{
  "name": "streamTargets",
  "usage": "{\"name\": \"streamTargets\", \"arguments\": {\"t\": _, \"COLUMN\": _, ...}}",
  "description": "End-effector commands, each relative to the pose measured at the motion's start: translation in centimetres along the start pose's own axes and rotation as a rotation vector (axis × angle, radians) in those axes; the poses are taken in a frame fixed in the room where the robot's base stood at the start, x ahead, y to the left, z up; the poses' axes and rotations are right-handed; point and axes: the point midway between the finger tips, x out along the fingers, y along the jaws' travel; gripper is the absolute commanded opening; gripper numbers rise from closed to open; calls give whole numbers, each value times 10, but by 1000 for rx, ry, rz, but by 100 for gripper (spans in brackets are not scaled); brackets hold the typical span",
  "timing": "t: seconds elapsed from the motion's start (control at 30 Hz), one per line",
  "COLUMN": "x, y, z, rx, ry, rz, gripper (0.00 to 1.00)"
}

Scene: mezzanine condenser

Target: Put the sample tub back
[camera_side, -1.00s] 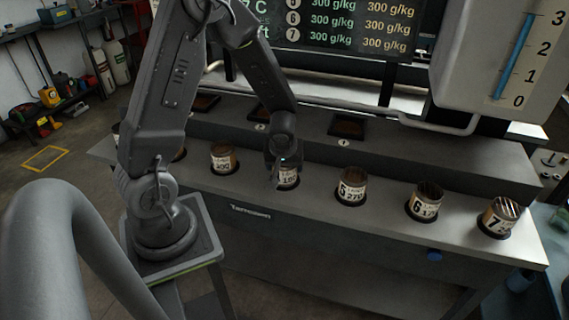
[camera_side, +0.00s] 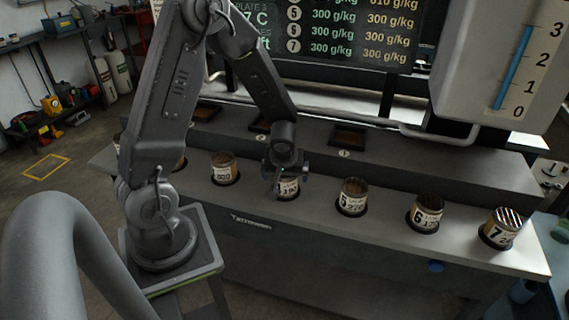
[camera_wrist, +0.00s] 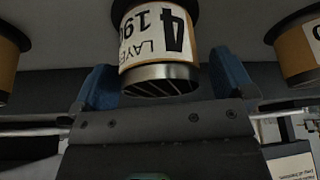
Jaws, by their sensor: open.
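The sample tub (camera_side: 288,188), numbered 4 on its white label, stands upright in the row on the grey bench, in line with the other tubs. Its upper part is partly hidden by my gripper (camera_side: 286,167). In the wrist view the tub (camera_wrist: 155,35) shows its "4 LAYER" label, brown wall, metal rim and slatted top. My gripper (camera_wrist: 163,68) is open, with one blue finger on each side of the tub's rim.
Tub 5 (camera_side: 352,196), tub 6 (camera_side: 426,212) and tub 7 (camera_side: 501,228) stand to the right in dark rings. Another tub (camera_side: 224,168) stands to the left. A raised ledge with dark square openings (camera_side: 348,136) and a pipe run behind the row.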

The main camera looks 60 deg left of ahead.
Motion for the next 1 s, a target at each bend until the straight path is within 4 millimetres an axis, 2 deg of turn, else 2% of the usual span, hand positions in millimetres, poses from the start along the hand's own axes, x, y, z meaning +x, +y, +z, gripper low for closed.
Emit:
{"name": "streamTargets", "arguments": {"t": 0.5, "x": -90, "y": 0, "z": 0, "rx": 0, "ry": 3, "rz": 6, "gripper": 100}}
{"name": "streamTargets", "arguments": {"t": 0.87, "x": -128, "y": 1, "z": 3, "rx": 37, "ry": 4, "rz": 18, "gripper": 100}}
{"name": "streamTargets", "arguments": {"t": 1.0, "x": -169, "y": 3, "z": 16, "rx": 189, "ry": 14, "rz": 84, "gripper": 100}}
